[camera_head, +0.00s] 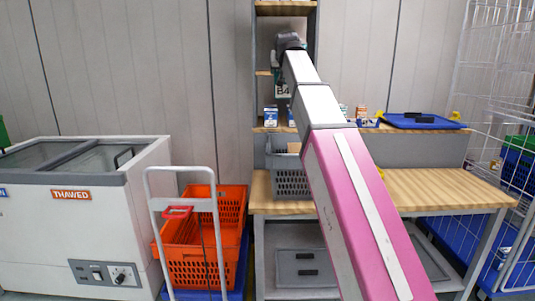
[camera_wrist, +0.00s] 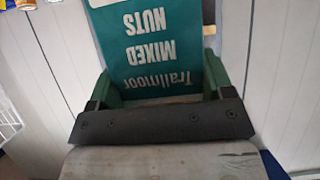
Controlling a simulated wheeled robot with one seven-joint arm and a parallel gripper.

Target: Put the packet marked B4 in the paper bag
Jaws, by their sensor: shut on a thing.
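My gripper (camera_wrist: 160,84) is shut on a teal packet (camera_wrist: 150,45) with white lettering, "Trallmoor MIXED NUTS", upside down in the wrist view. The packet sits between the two green fingers. No B4 mark shows on the visible part. In the head view my arm reaches up to the shelf unit, and the packet (camera_head: 281,91) shows only as a small teal patch below the wrist. The gripper's fingers are mostly hidden there by the arm. I cannot make out a paper bag in either view.
Small cartons (camera_head: 271,117) and a blue tray (camera_head: 424,121) stand on the middle shelf. A grey crate (camera_head: 291,184) is on the wooden bench (camera_head: 450,188). Orange totes (camera_head: 189,266) on a trolley and a freezer (camera_head: 80,230) are left; a wire cage (camera_head: 492,150) is right.

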